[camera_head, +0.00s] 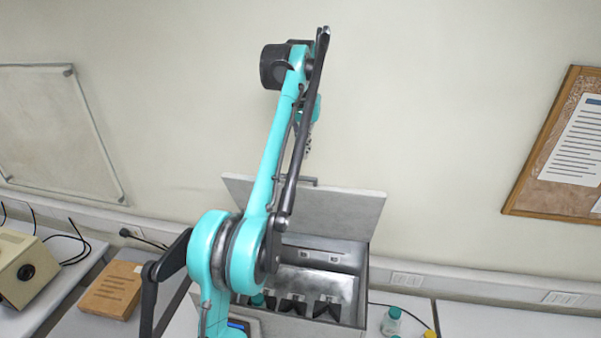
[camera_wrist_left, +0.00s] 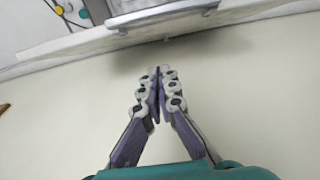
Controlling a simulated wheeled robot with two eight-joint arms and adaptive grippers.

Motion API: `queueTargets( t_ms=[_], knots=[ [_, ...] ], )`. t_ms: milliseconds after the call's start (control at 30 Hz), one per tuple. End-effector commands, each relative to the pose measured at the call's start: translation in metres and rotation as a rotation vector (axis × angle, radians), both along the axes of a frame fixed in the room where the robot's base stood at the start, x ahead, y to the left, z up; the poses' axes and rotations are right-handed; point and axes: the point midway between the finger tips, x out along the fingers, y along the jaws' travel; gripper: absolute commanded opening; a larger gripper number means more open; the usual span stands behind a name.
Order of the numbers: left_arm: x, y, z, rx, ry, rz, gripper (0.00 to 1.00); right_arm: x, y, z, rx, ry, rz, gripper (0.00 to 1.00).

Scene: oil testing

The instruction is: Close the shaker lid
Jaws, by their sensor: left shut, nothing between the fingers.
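The shaker (camera_head: 362,275) is a grey box on the bench with its lid (camera_head: 345,212) raised and tilted up behind the opening. My left gripper (camera_head: 308,150) is above the lid's upper edge, partly hidden behind my arm. In the left wrist view my left gripper (camera_wrist_left: 158,72) is shut and empty, with its fingertips apart from the lid edge (camera_wrist_left: 75,43) and the metal handle (camera_wrist_left: 165,16) in the picture. My right gripper is not seen.
Dark holders (camera_head: 327,308) show inside the shaker. Bottles with teal and yellow caps (camera_head: 391,322) stand to its right. A brown box (camera_head: 112,290) and a beige instrument (camera_head: 25,270) are at the left. The wall is close behind the lid.

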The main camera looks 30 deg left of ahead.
Motion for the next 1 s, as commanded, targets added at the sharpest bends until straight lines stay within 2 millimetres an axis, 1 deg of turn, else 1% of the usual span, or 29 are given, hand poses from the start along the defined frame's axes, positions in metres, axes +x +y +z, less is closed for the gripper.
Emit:
queueTargets(
  t_ms=[33,100,200,400,533,867,1000],
  knots=[
    [0.000,0.000,-0.011,0.000,0.000,0.000,0.00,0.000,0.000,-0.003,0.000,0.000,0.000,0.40],
    [-0.009,-0.002,-0.010,0.000,0.000,0.000,0.00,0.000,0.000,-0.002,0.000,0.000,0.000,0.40],
    [-0.019,-0.005,-0.014,0.000,0.000,0.000,0.00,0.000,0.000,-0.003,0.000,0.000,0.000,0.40],
    [-0.032,-0.008,-0.019,0.000,0.000,0.000,0.00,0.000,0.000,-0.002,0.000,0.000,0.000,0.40],
    [-0.036,-0.009,-0.021,0.000,0.000,0.000,0.00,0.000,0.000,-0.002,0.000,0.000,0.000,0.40],
    [-0.036,-0.009,-0.021,0.000,0.000,0.000,0.00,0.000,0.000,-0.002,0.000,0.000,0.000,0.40],
    [-0.038,-0.010,-0.023,0.003,-0.010,0.000,0.00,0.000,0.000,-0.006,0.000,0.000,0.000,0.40]
  ],
)
